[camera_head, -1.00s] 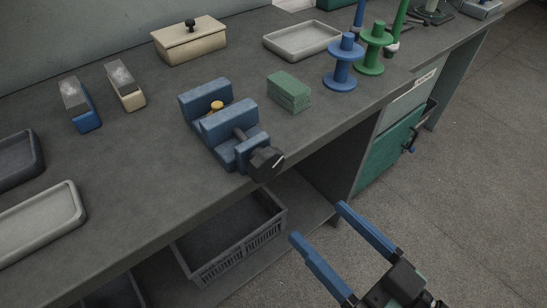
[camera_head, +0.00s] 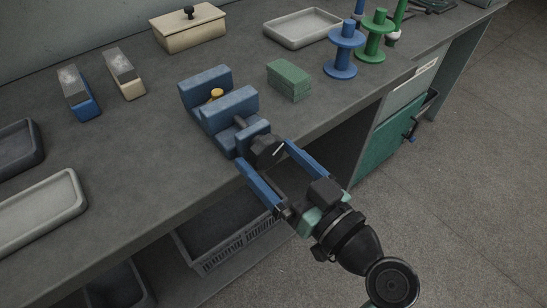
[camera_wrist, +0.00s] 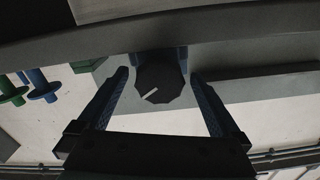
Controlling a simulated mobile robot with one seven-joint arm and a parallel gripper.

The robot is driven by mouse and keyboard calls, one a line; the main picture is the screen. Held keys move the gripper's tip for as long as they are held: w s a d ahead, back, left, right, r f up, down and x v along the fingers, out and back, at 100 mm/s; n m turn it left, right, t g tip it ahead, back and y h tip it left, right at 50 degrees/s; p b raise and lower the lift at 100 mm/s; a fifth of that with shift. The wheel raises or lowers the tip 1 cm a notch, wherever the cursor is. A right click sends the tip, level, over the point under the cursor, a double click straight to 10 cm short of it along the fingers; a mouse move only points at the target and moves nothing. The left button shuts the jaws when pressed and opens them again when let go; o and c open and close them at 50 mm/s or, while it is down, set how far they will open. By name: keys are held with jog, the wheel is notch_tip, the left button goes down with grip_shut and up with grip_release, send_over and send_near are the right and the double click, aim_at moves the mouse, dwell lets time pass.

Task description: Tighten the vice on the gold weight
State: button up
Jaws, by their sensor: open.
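The blue vice (camera_head: 228,108) stands at the front edge of the workbench. The gold weight (camera_head: 216,94) sits between its jaws, mostly hidden by the front jaw; I cannot tell whether both jaws touch it. The vice's black knob (camera_head: 266,151) with a white mark faces the bench's front. It also shows in the wrist view, where the knob (camera_wrist: 160,82) lies between and ahead of the fingers. My gripper (camera_head: 266,160) is open, its two blue fingers on either side of the knob. In the wrist view a gap shows between each finger and the knob.
A green block stack (camera_head: 289,80) lies right of the vice, with blue (camera_head: 342,50) and green (camera_head: 374,38) spools beyond. A cream lidded box (camera_head: 189,28) and grey tray (camera_head: 303,28) stand behind. A grey crate (camera_head: 225,240) is under the bench.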

jog(key=c, duration=1.3)
jog(key=m+p, duration=0.1)
jog(key=m, duration=0.1)
jog(key=m+p, duration=0.1)
jog(key=m, duration=0.1)
jog(key=shift+a+r+p, duration=0.1)
jog(key=shift+r+p, duration=0.1)
jog(key=shift+p, duration=0.2)
jog(key=m+p, duration=0.3)
jog(key=m, duration=0.1)
jog(key=shift+s+r, duration=0.1)
jog(key=m+p, duration=0.3)
jog(key=m, duration=0.1)
jog(key=shift+m+p, duration=0.3)
jog(key=shift+m, duration=0.1)
jog(key=shift+m+p, duration=0.9)
jog(key=shift+m, duration=0.3)
